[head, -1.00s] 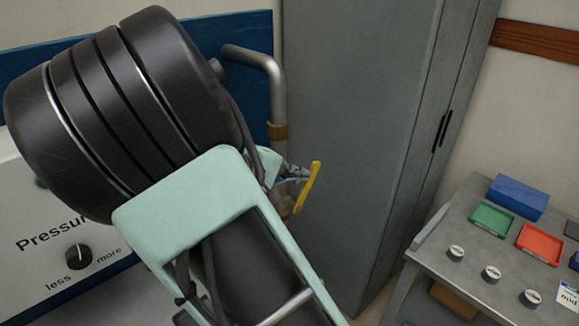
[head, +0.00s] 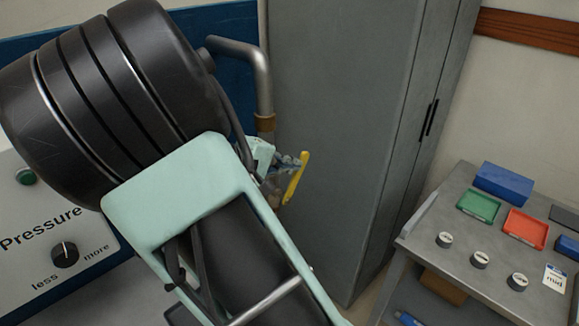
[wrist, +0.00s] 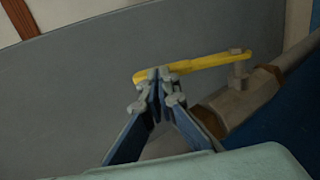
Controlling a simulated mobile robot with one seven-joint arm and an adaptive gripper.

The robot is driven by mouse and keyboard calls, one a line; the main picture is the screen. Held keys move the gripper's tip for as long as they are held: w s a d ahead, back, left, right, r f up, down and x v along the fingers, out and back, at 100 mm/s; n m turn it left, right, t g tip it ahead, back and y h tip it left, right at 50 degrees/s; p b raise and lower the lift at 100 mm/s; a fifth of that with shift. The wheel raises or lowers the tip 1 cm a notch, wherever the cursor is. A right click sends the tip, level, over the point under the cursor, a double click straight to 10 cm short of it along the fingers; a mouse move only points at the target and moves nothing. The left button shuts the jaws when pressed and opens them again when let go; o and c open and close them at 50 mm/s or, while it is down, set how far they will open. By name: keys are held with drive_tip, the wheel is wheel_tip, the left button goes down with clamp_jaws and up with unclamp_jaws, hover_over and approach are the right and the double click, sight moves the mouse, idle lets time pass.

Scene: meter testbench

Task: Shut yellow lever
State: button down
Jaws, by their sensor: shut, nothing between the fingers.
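The yellow lever (head: 295,178) is seen near its pipe, to the right of my gripper (head: 279,166) in the head view. In the wrist view the lever (wrist: 205,66) runs across the upper middle, and its right end sits on a stem on the grey-brown valve body (wrist: 240,103). My gripper (wrist: 158,85) is shut and empty. Its fingertips overlap the lever's free left end in the wrist view; I cannot tell whether they touch it. In the head view my arm hides the lower part of the pipe and most of the valve.
A metal pipe (head: 262,85) bends down in front of a blue panel (head: 236,28). A tall grey cabinet (head: 345,120) stands just behind the lever. A pressure panel (head: 45,240) is at left. A grey table (head: 440,265) with trays and small round items is at right.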

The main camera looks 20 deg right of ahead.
sight(304, 165)
drive_tip(key=shift+d, duration=0.2)
drive_tip(key=shift+b+x, duration=2.35)
drive_tip(key=shift+b, duration=0.05)
drive_tip(key=shift+w+d+r, duration=0.1)
drive_tip(key=shift+r, duration=0.2)
